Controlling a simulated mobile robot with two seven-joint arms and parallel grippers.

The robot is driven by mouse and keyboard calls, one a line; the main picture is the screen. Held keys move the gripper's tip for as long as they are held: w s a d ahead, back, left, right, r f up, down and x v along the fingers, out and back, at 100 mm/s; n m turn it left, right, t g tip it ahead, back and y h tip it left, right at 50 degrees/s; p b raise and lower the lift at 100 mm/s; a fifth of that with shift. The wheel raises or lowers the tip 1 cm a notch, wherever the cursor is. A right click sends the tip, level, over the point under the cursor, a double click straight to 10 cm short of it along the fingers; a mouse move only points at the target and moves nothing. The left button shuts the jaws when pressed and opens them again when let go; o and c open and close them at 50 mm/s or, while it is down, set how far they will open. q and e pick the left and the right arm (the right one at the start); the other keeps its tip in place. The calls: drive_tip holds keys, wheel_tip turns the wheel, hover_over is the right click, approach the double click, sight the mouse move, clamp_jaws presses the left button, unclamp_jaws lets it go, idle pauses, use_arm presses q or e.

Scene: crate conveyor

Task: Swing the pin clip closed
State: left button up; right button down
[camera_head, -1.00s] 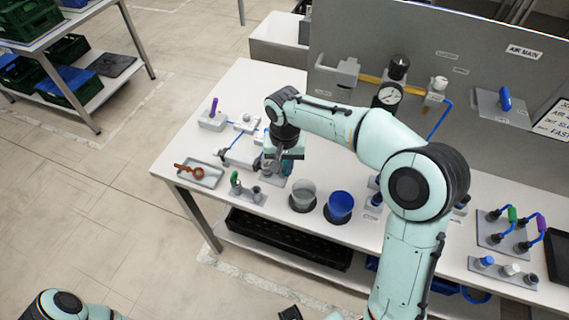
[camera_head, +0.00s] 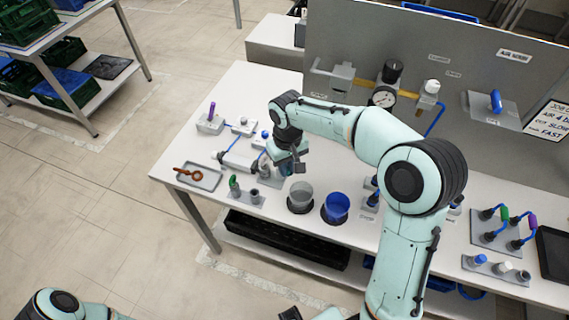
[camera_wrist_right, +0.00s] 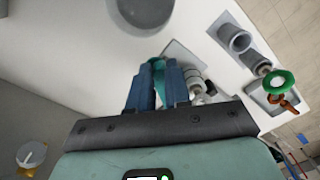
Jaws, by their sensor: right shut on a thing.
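My right gripper (camera_head: 286,170) is low over the table, at the small grey fixture (camera_head: 268,175) left of the clear cup. In the right wrist view its blue fingers (camera_wrist_right: 158,80) are shut on a small teal piece (camera_wrist_right: 157,66), which seems to be the pin clip. The fingers hide most of it, so I cannot tell how far it is swung. A grey cylindrical part (camera_wrist_right: 193,78) of the fixture is just right of the fingers.
A grey panel (camera_head: 345,55) rises behind.

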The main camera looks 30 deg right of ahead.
drive_tip(key=n, duration=0.1)
drive_tip(key=d+n+p, duration=0.1)
drive_tip(key=n, duration=0.1)
drive_tip(key=shift+w+n, duration=0.15)
drive_tip(key=shift+n, duration=0.15)
use_arm(q)
drive_tip(key=shift+w+r+p, duration=0.25)
drive_tip(key=shift+w+r, duration=0.2)
drive_tip(key=shift+r, duration=0.25)
drive_tip(key=shift+w+r+p, duration=0.2)
drive_tip(key=shift+w+r, duration=0.25)
drive_tip(key=shift+r, duration=0.2)
use_arm(e)
drive_tip(key=shift+w+d+n, duration=0.1)
drive_tip(key=shift+d+n, duration=0.1)
drive_tip(key=shift+n, duration=0.6)
drive_tip(key=shift+w+d+n, duration=0.1)
drive_tip(key=shift+d+n, duration=0.05)
drive_tip(key=shift+n, duration=0.65)
drive_tip(key=c, duration=1.1)
unclamp_jaws()
use_arm(q)
drive_tip(key=shift+w+r+t+p, duration=0.3)
drive_tip(key=shift+w+r+p, duration=0.55)
drive_tip(key=shift+w+r, duration=0.25)
use_arm(e)
wheel_tip(320, 180, up, 13)
drive_tip(key=shift+r, duration=0.2)
use_arm(q)
drive_tip(key=shift+s, duration=0.1)
